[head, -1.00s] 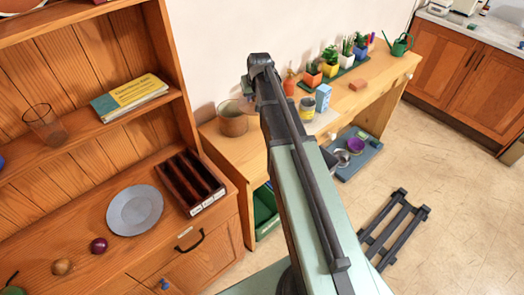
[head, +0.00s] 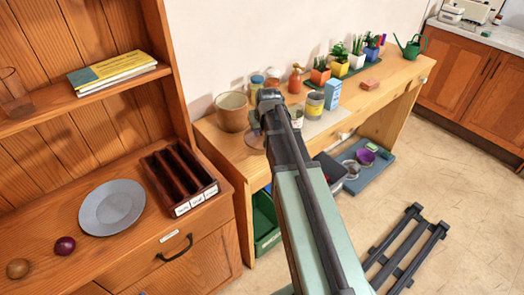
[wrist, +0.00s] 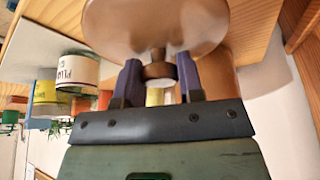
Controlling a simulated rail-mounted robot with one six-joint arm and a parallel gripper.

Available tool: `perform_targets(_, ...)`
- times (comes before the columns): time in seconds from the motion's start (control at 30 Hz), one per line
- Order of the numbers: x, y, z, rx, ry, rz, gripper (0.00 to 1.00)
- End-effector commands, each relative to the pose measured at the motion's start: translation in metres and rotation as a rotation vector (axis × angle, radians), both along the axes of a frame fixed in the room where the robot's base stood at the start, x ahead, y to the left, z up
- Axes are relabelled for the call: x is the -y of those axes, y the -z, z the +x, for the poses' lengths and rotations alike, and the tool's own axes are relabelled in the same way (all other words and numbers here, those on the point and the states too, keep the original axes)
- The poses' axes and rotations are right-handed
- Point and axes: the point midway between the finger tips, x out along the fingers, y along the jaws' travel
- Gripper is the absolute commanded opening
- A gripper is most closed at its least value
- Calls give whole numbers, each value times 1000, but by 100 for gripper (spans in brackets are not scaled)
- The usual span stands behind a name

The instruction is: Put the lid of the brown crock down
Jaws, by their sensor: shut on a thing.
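The brown crock (head: 232,113) stands upright and open-topped at the left end of the wooden bench. Its lid (head: 256,139) is a brown disc just right of and in front of the crock, apart from its mouth. In the wrist view the lid (wrist: 150,22) fills the top middle, its knob between my gripper's (wrist: 159,72) purple fingers. My gripper is shut on that knob. In the head view my arm hides the fingers and part of the lid. I cannot tell whether the lid touches the bench top.
A yellow-labelled can (head: 314,104), a blue carton (head: 332,94), an orange spray bottle (head: 295,79) and small jars (head: 257,82) stand close by on the bench (head: 372,98). Potted plants line its back. A compartmented wooden tray (head: 180,178) sits on the cabinet at left.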

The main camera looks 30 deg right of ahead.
Motion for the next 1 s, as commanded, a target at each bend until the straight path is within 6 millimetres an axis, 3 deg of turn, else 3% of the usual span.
perform_targets(0.1,0,2,0,0,0,0,5)
perform_targets(0.33,0,46,0,0,0,0,5)
perform_targets(0.7,0,45,0,0,0,0,5)
perform_targets(0.73,0,44,0,0,0,0,38)
perform_targets(0.87,0,43,0,0,0,0,58)
perform_targets(1.0,0,43,0,0,0,0,60)
